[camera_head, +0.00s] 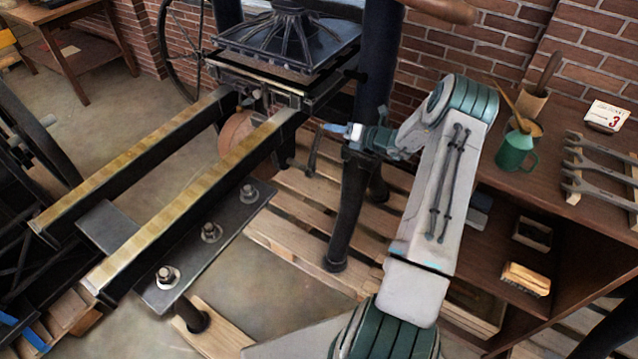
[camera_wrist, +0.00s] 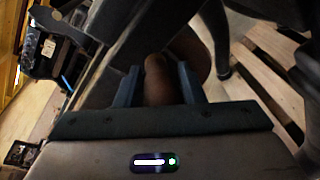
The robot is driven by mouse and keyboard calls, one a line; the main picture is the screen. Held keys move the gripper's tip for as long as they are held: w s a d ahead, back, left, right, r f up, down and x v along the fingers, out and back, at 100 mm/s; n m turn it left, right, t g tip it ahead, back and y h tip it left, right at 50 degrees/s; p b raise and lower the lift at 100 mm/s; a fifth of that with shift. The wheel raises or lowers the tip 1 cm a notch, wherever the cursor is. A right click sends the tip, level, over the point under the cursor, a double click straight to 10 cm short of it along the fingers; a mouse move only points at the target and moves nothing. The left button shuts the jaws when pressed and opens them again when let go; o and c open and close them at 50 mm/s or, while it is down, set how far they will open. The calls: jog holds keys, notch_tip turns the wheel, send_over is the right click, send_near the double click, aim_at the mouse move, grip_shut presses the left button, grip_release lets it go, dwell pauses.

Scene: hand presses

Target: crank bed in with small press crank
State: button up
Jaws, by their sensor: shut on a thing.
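The small press (camera_head: 290,38) stands at the top middle in the head view, with its two long rails (camera_head: 150,150) running to the lower left. The rails are bare along their visible length. A dark flat slab (camera_head: 262,78), seemingly the bed, lies under the platen. The crank (camera_head: 312,155) is a dark arm at the press's right side. My gripper (camera_head: 328,127) is at its upper end. In the wrist view, my gripper (camera_wrist: 157,80) is shut on the brown crank handle (camera_wrist: 156,72), which sits between its two blue fingers. The handle's far side is hidden.
A black press leg (camera_head: 350,205) stands close below my gripper, on a wooden pallet (camera_head: 290,225). A brown workbench (camera_head: 560,170) at the right holds a green mug (camera_head: 516,150) and wrenches (camera_head: 600,170). A brick wall is behind. A wooden drum (camera_head: 235,133) shows between the rails.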

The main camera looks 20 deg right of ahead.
jog(key=o, duration=0.8)
jog(key=shift+d+f, duration=0.35)
jog(key=shift+d, duration=0.2)
jog(key=o, duration=1.1)
jog(key=shift+w+d+f, duration=0.25)
jog(key=shift+w+f, duration=0.05)
jog(key=shift+f, duration=0.05)
jog(key=shift+c, duration=0.2)
jog(key=shift+o, duration=0.3)
jog(key=shift+a+r, duration=0.15)
jog(key=shift+a, duration=0.25)
jog(key=p+v, duration=0.2)
jog(key=v, duration=0.6)
jog(key=shift+r, duration=0.2)
